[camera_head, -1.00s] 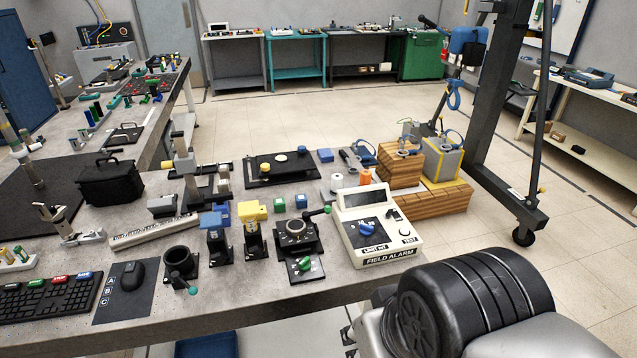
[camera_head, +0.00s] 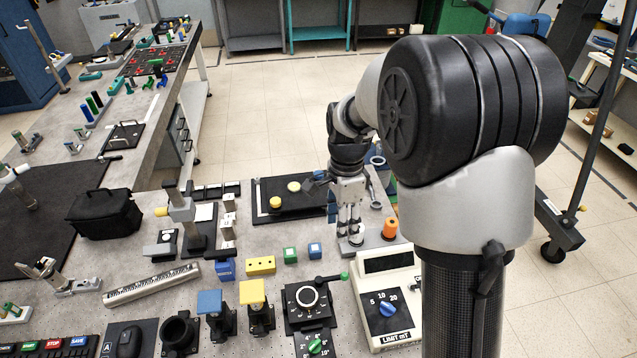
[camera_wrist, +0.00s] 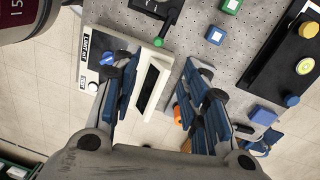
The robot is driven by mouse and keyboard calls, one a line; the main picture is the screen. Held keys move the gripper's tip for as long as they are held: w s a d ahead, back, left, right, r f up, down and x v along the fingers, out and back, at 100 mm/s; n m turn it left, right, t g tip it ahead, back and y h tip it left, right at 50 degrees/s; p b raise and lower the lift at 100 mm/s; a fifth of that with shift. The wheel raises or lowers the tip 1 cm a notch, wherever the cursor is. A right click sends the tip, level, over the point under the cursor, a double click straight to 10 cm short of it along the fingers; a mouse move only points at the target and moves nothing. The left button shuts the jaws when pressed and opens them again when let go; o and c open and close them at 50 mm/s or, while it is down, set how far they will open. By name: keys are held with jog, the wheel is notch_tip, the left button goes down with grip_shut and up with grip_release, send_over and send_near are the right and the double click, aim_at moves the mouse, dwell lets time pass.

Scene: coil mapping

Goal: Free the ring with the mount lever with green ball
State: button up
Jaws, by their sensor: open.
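A black square mount (camera_head: 298,318) with a pale-edged round ring (camera_head: 307,297) stands near the table's front. Its black lever reaches right and ends in a green ball (camera_head: 345,276). In the wrist view the green ball (camera_wrist: 158,42) shows at upper middle, with part of the black mount (camera_wrist: 152,8) cut by the top edge. My gripper (camera_head: 350,239) points down, behind and above the lever in the head view. In the wrist view its two blue-padded fingers (camera_wrist: 160,76) are apart and empty, with the white alarm box between them and the green ball beyond the tips.
The white alarm box (camera_head: 378,264) stands right beside the lever. An orange part (camera_head: 390,229) is close to my gripper. Green (camera_head: 290,255) and blue (camera_head: 315,250) cubes lie behind the mount. A black board (camera_head: 290,208) with yellow discs lies farther back.

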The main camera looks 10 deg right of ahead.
notch_tip(320, 180, down, 4)
jog(key=w+m+g+p, duration=0.1)
jog(key=w+m+p, duration=0.1)
jog(key=m, duration=0.1)
jog(key=b, duration=0.3)
send_near(337, 276)
jog(key=f, duration=0.3)
jog(key=s+f, duration=0.1)
jog(key=f, duration=0.5)
jog(key=shift+s+a, duration=0.1)
jog(key=shift+s, duration=0.15)
grip_shut()
